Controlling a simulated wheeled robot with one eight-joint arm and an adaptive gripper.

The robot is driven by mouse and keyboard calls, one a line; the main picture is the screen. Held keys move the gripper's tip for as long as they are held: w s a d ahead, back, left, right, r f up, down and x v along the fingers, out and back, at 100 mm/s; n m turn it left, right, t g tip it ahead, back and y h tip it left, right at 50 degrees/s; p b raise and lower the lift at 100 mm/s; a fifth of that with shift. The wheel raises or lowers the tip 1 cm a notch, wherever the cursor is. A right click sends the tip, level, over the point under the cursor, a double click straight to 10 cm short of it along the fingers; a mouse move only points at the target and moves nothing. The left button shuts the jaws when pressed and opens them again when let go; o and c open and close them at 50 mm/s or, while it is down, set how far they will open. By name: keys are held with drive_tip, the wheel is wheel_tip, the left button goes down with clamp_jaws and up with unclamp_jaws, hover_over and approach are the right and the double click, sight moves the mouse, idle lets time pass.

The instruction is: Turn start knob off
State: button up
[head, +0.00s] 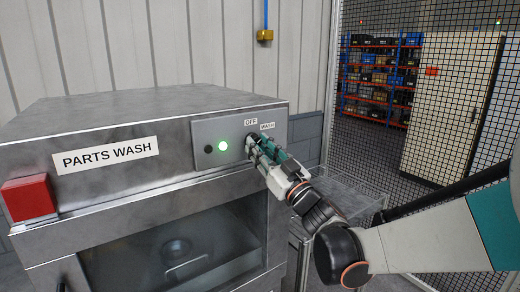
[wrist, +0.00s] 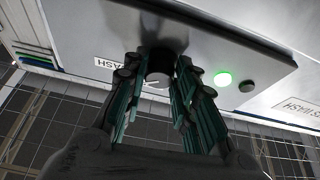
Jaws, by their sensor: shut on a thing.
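The parts wash machine (head: 150,106) is a steel cabinet with a control panel (head: 207,133) at its upper right front. The panel carries OFF and WASH labels, a lit green lamp (head: 223,146) and a small black button (head: 209,149). The start knob (wrist: 158,76) is round and dark with a pale pointer line, seen in the wrist view between my fingers. In the head view my gripper (head: 254,145) covers most of the knob. My gripper (wrist: 160,82) is shut on the knob, its teal fingers on either side. The pointer line lies roughly sideways in the wrist view.
A red box (head: 28,197) sits on the machine's left front corner. A glass window (head: 180,245) is below the panel. A mesh fence (head: 375,150) stands at the right, with shelves (head: 380,75) and a beige cabinet (head: 450,100) behind it.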

drive_tip(key=n+g+y, duration=0.1)
drive_tip(key=n, duration=0.2)
drive_tip(key=n+g+y, duration=0.1)
drive_tip(key=n, duration=0.1)
drive_tip(key=n+g, duration=0.1)
drive_tip(key=n, duration=0.2)
drive_tip(key=shift+w+d+r+n+y, duration=0.2)
drive_tip(key=shift+d+n+y, duration=0.1)
drive_tip(key=shift+y, duration=0.1)
drive_tip(key=n+g+p, duration=0.1)
drive_tip(key=n+g, duration=0.2)
drive_tip(key=n, duration=0.3)
drive_tip(key=shift+p, duration=0.4)
drive_tip(key=shift+n, duration=0.4)
drive_tip(key=o, duration=1.1)
drive_tip(key=shift+d, duration=0.1)
drive_tip(key=v, duration=1.2)
drive_tip(key=shift+w, duration=0.15)
